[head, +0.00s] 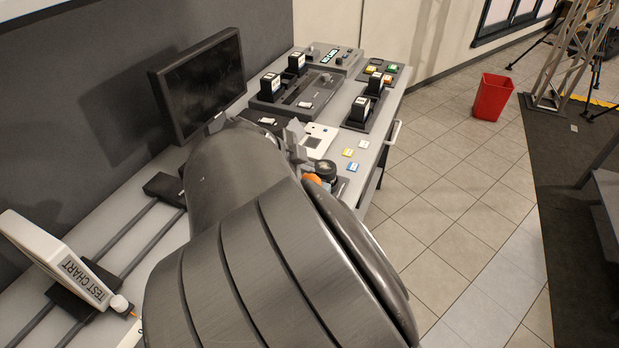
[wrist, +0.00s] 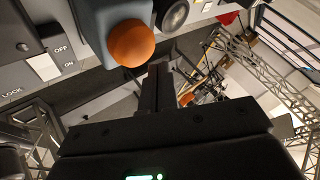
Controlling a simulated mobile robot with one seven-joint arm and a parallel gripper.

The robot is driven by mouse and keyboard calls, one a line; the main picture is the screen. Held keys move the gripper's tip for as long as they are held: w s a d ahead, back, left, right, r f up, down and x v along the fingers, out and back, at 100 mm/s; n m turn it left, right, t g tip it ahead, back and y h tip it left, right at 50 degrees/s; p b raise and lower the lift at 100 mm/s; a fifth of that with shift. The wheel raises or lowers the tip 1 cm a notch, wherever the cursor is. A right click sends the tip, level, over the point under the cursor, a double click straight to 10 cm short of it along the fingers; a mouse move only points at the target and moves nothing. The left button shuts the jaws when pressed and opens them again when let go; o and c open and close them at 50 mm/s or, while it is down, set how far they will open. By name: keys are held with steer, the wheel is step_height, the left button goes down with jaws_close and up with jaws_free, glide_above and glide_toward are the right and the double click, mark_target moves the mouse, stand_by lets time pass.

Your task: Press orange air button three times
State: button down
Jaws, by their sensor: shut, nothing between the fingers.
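The orange button (wrist: 130,43) is a rounded dome on a blue-grey housing (wrist: 103,22) at the top of the wrist view. In the head view an orange part (head: 313,179) shows just past my arm, which hides most of that area. My gripper (wrist: 160,70) is shut and empty. Its fingertips are just below and to the right of the orange dome in the wrist view. I cannot tell whether they touch it. I cannot make out the gripper clearly in the head view.
A dark round knob (wrist: 173,14) is beside the button. A white OFF/ON switch (wrist: 45,67) lies to its left. A monitor (head: 203,82), black modules (head: 360,109) and coloured tiles (head: 348,152) are on the desk. A test chart block (head: 58,262) is at left. A red bin (head: 492,97) stands on open floor.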

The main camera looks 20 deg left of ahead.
steer(key=shift+r, duration=2.4)
stand_by(0.7)
steer(key=shift+r, duration=1.9)
steer(key=shift+f, duration=4.45)
steer(key=shift+f, duration=0.4)
